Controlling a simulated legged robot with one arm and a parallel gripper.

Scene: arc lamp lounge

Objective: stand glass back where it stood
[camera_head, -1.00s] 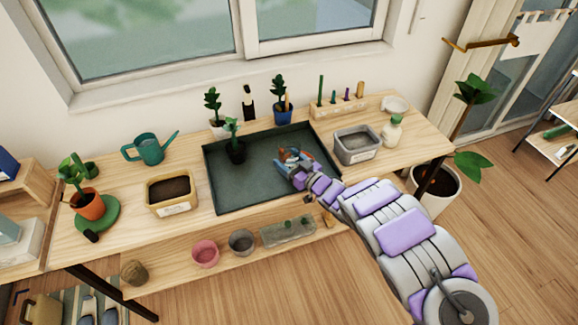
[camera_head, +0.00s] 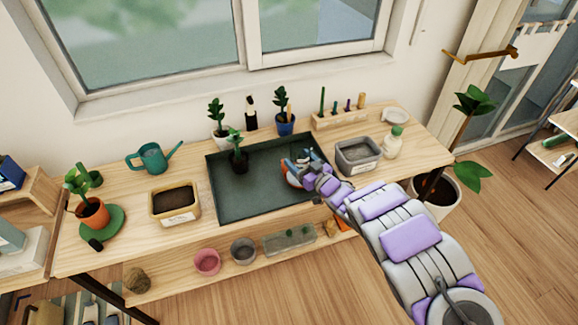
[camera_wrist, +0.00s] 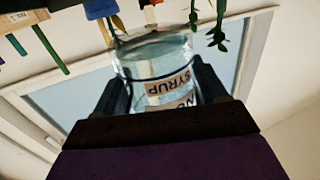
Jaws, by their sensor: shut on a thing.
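A clear glass (camera_wrist: 155,62) with a paper label reading "SYRUP" is between the two dark fingers of my gripper (camera_wrist: 162,88) in the wrist view. The gripper is shut on it. The wrist picture is upside down, so the lettering and the plants behind appear inverted. In the head view my gripper (camera_head: 302,165) is over the right part of the dark tray (camera_head: 235,206) on the wooden bench. The glass is too small and too covered by the gripper to make out there.
A soil box (camera_head: 175,203) and a teal watering can (camera_head: 152,158) are to the left. The tray's front left is clear.

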